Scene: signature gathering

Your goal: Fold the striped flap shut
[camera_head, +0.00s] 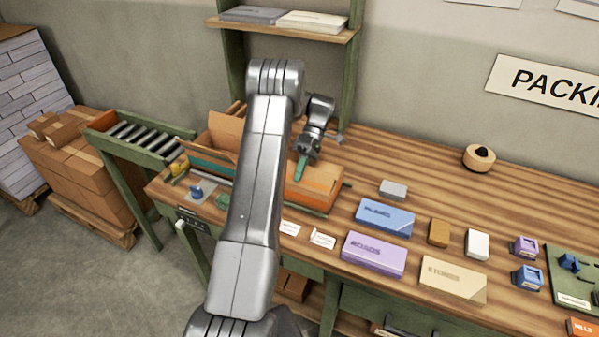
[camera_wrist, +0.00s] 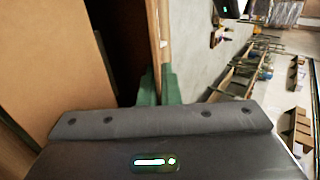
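An open cardboard box (camera_head: 226,128) stands at the left of the bench with a plain flap raised. A teal band (camera_head: 212,163) runs along its near side. My arm hides its middle. An orange panel (camera_head: 318,184) shows just right of my arm; I cannot tell if it is part of this box. I cannot make out clearly which part is the striped flap. My gripper (camera_head: 302,168), with green fingers pointing down, is just above the orange panel. In the wrist view the green fingers (camera_wrist: 158,88) are close together beside an upright cardboard edge (camera_wrist: 155,40); whether they hold it is unclear.
Blue (camera_head: 385,217), purple (camera_head: 374,254) and cream (camera_head: 453,278) boxes lie to the right with small blocks. A tape roll (camera_head: 479,158) sits at the back. A roller conveyor (camera_head: 140,133) adjoins at the left. A shelf (camera_head: 285,28) stands behind. The back middle bench is clear.

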